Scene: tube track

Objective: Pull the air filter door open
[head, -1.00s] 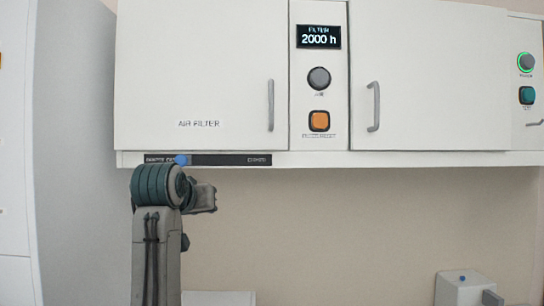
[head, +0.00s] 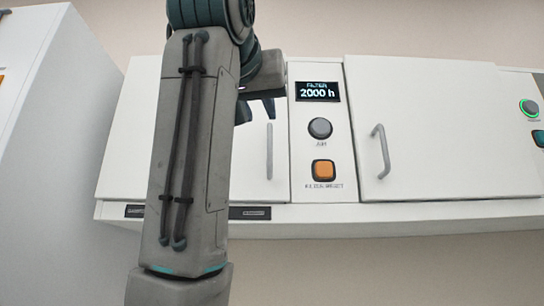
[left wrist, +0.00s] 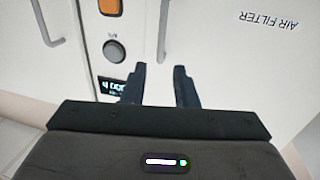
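The white air filter door (head: 125,150) is the left cabinet door and looks shut. Its grey vertical handle (head: 269,150) is near its right edge, and it also shows in the left wrist view (left wrist: 163,32). The "AIR FILTER" label is readable in the left wrist view (left wrist: 268,22). My left gripper (head: 257,112) is in front of the door by the upper part of the handle. In the left wrist view its two dark fingers (left wrist: 159,75) are apart, with the handle lined up between them just past the tips. No contact is visible. My right gripper is not in view.
A panel between the doors holds a display (head: 318,92) reading 2000 h, a grey knob (head: 320,128) and an orange button (head: 323,170). The right cabinet door (head: 430,130) is shut with its own handle (head: 381,152). A tall white cabinet (head: 60,160) stands at left.

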